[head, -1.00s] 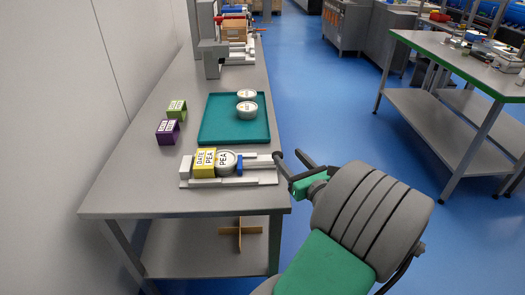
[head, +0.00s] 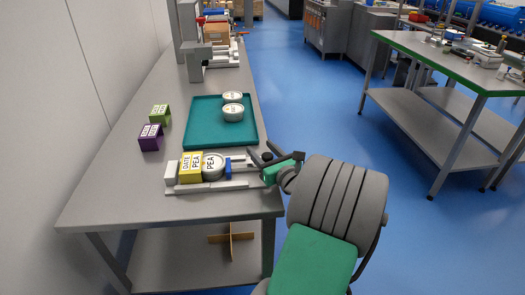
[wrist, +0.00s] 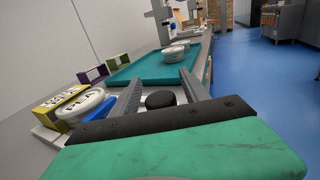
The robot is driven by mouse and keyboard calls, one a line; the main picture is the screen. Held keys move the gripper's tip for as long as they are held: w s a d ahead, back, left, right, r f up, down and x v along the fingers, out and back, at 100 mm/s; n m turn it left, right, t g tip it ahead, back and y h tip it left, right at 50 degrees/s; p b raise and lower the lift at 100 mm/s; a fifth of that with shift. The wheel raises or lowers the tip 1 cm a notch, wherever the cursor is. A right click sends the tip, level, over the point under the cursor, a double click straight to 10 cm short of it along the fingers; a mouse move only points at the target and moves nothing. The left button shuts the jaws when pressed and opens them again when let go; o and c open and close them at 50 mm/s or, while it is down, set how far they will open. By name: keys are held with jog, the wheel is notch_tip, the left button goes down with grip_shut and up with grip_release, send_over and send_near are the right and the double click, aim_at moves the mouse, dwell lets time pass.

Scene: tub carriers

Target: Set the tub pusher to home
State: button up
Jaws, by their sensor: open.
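The tub carrier (head: 245,184), a pale grey fixture with rails, lies near the front edge of the grey table. On it a yellow sleeve labelled DATE and PEA (head: 190,167) stands left of a white tub marked PEA (head: 212,165). A blue pusher plate (head: 228,166) is at the tub's right side, with little or no gap. A dark round knob (wrist: 160,100) shows in the wrist view between my fingers. My gripper (head: 268,157) is open at the carrier's right end, its fingers either side of the knob. Whether they touch it I cannot tell.
A teal tray (head: 198,133) with two white tubs (head: 233,112) lies behind the carrier. A green sleeve (head: 159,113) and a purple sleeve (head: 151,137) stand to its left. A grey press-like stand (head: 195,55) is farther back.

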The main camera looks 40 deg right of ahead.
jog(key=shift+c, duration=0.4)
grip_shut()
dwell(0.9)
